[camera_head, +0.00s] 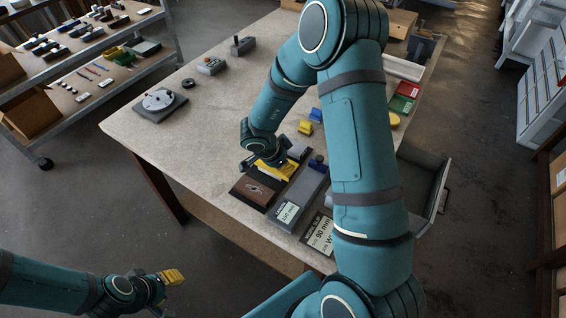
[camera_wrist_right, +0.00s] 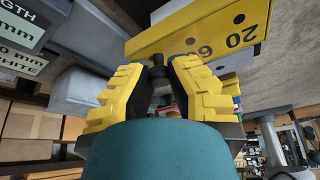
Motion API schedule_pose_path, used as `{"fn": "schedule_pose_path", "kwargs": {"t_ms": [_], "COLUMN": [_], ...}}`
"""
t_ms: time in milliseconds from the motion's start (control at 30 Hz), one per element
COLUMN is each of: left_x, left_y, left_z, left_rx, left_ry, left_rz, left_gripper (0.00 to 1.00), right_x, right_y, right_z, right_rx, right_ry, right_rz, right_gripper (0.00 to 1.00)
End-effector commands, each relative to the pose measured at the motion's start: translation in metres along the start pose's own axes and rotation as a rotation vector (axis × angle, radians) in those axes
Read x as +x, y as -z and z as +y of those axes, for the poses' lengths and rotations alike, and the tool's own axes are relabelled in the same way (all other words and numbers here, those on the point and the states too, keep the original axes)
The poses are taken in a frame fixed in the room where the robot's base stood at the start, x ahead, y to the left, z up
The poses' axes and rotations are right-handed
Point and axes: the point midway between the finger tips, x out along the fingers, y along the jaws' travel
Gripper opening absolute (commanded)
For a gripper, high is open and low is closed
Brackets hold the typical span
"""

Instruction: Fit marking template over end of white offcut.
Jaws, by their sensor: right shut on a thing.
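The yellow marking template (camera_head: 278,169) is above the near part of the table, by the brown block; printed numbers show on it in the right wrist view (camera_wrist_right: 205,32). My right gripper (camera_head: 262,160) is shut on it; in the right wrist view the yellow finger pads (camera_wrist_right: 158,82) meet its lower edge. A pale piece (camera_wrist_right: 236,60) shows just behind the template there; I cannot tell whether it is the white offcut or touches the template. My left gripper (camera_head: 172,276) is low at the left, off the table, with nothing seen in it; its opening is unclear.
A brown block (camera_head: 256,190) and a grey block with a length label (camera_head: 298,200) lie near the table (camera_head: 210,130) edge. A yellow block (camera_head: 305,128), green tray (camera_head: 401,104) and red tray (camera_head: 408,89) lie farther back. An open drawer (camera_head: 430,180) stands at right. The table's left side is mostly clear.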

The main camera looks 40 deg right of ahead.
Motion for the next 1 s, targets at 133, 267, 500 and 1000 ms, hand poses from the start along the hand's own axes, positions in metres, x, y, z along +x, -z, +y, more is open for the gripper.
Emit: {"fn": "schedule_pose_path", "kwargs": {"t_ms": [133, 267, 500, 1000], "left_x": [-0.0023, -0.002, -0.0018, 0.0004], "left_y": [0.0003, 0.0003, 0.0003, 0.0], "left_z": [0.0009, 0.0008, 0.0007, -0.0002], "left_rx": [0.0, 0.0, 0.0, 0.0], "left_ry": [0.0, 0.0, 0.0, 0.0], "left_rz": [0.0, 0.0, 0.0, 0.0], "left_gripper": [0.41, 0.41, 0.41, 0.41], "right_x": [-0.0005, -0.0001, 0.0002, 0.006], "right_y": [0.0005, 0.0003, 0.0001, -0.0025], "right_z": [-0.0002, -0.0002, -0.0002, 0.0], "right_rx": [0.0, 0.0, 0.0, 0.0], "right_ry": [0.0, 0.001, 0.0, 0.0], "right_rz": [0.0, 0.0, 0.0, 0.001], "right_gripper": [0.0, 0.0, 0.0, 0.0]}}
